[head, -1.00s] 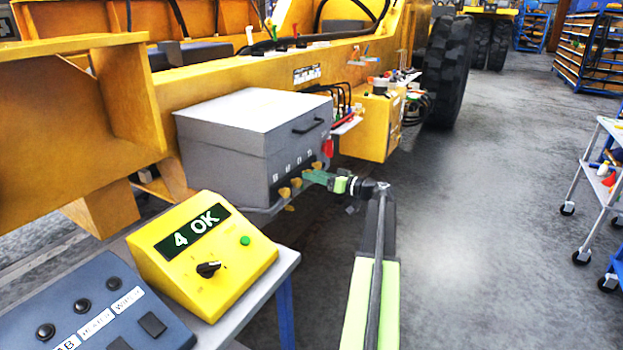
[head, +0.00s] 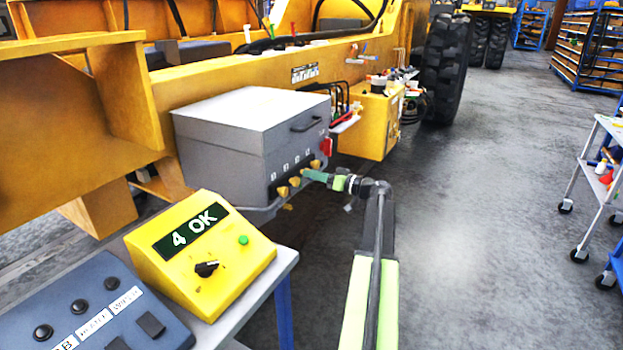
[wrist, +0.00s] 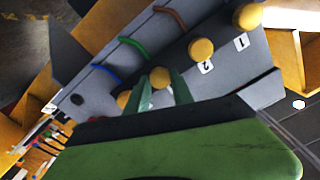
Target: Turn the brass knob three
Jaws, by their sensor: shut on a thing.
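The grey box (head: 235,125) has a row of brass knobs on its dark lower front. In the wrist view, knob one (wrist: 247,17) and knob two (wrist: 201,50) stand clear, with labels 1 and 2 beside them. The third knob (wrist: 160,76) is between the green fingers of my gripper (wrist: 161,88), which is shut on it. The last knob (wrist: 124,98) is partly hidden beside the left finger. In the head view, my gripper (head: 308,175) reaches the row from the right and covers part of it. Label three is hidden in the wrist view.
A yellow tester (head: 205,255) reading "4 OK" stands on a bench beside a blue-grey button panel (head: 85,310). The yellow machine frame (head: 210,70) runs behind the box. A trolley (head: 600,180) stands at right. The floor between is clear.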

